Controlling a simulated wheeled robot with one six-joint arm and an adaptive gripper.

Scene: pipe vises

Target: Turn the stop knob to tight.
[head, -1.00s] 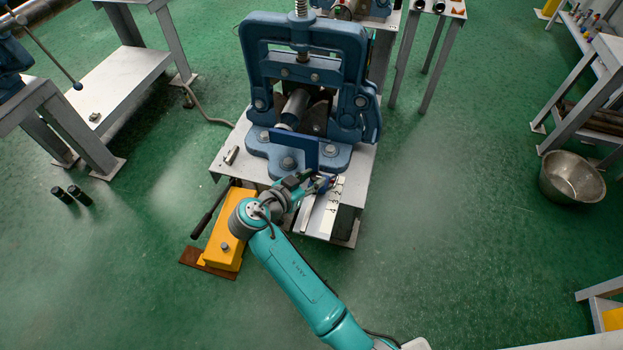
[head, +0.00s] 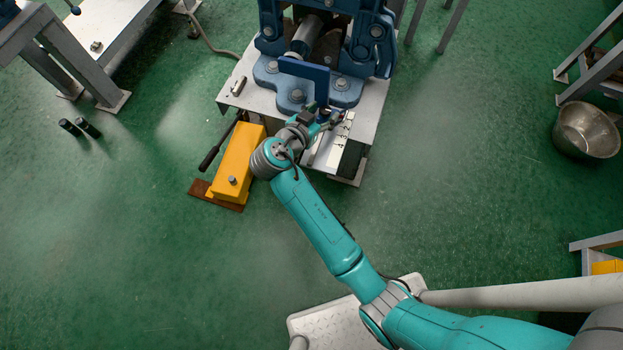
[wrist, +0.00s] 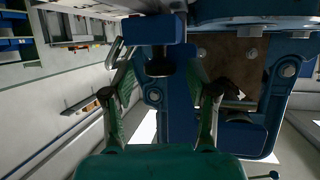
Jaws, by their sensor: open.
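The stop knob seems to be the dark round piece (wrist: 159,67) below a blue block (wrist: 150,31) in the wrist view. Its marking and setting cannot be read. My gripper (wrist: 161,98) is open, one green-padded finger on each side below the knob, with a gap to both. In the head view my gripper (head: 322,118) is at the front edge of the vise bench, just in front of the upright blue stop plate (head: 304,73), and largely hides the knob there.
The blue pipe vise (head: 374,45) holds a grey pipe (head: 305,36) on the bench (head: 370,104). A marked metal strip (head: 341,128) lies right of my gripper. A yellow box with a lever (head: 238,163) stands at left. A metal bowl (head: 587,130) is far right; the floor between is clear.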

